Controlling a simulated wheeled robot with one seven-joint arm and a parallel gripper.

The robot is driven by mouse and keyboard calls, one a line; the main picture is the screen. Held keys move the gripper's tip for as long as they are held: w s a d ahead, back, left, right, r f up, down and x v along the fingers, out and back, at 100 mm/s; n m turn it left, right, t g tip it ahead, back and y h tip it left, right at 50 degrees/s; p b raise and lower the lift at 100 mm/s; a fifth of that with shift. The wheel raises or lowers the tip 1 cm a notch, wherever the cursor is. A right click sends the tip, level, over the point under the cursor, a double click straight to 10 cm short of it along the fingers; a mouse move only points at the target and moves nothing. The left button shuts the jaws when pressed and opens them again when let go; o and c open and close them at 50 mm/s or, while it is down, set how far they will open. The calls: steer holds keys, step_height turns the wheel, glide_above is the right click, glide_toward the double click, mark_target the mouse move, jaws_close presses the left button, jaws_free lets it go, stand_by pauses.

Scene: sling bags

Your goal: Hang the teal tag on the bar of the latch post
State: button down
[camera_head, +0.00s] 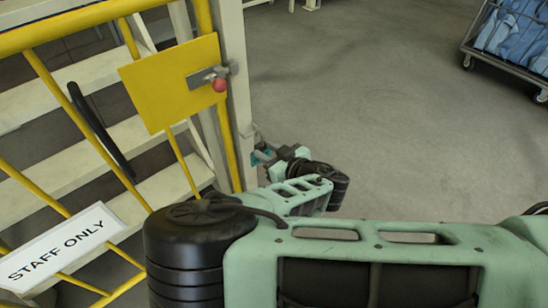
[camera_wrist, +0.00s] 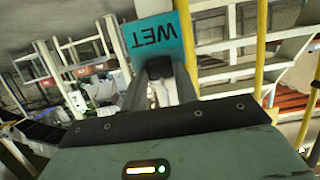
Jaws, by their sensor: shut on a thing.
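My gripper (camera_wrist: 160,72) is shut on the teal tag (camera_wrist: 155,38) by the edge nearest the wrist camera. The tag's dark word WET reads upside down in the wrist view. In the head view, my gripper (camera_head: 265,152) is low beside the cream latch post (camera_head: 239,70), to its right, and only a small teal patch of the tag (camera_head: 256,158) shows. The grey latch with a red knob (camera_head: 219,85) is well above the gripper. I cannot clearly pick out the post's bar. The tag's hole is not visible.
A yellow gate (camera_head: 70,30) with a yellow plate (camera_head: 172,82) and a STAFF ONLY sign (camera_head: 58,248) stands left of the post. Cream stairs (camera_head: 130,145) lie behind it. A wheeled cart with blue bags (camera_head: 512,40) stands at upper right. The grey floor between is clear.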

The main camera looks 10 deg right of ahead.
mark_target(262, 147)
steer(key=shift+w+a+b, duration=0.3)
steer(key=shift+w+a, duration=0.2)
steer(key=shift+w, duration=0.2)
steer(key=shift+w+a+b, duration=0.3)
steer(key=shift+w+a, duration=0.15)
steer(key=shift+w, duration=0.2)
steer(key=shift+f+b, duration=0.5)
steer(key=shift+f, duration=0.6)
steer(key=c, duration=1)
jaws_free()
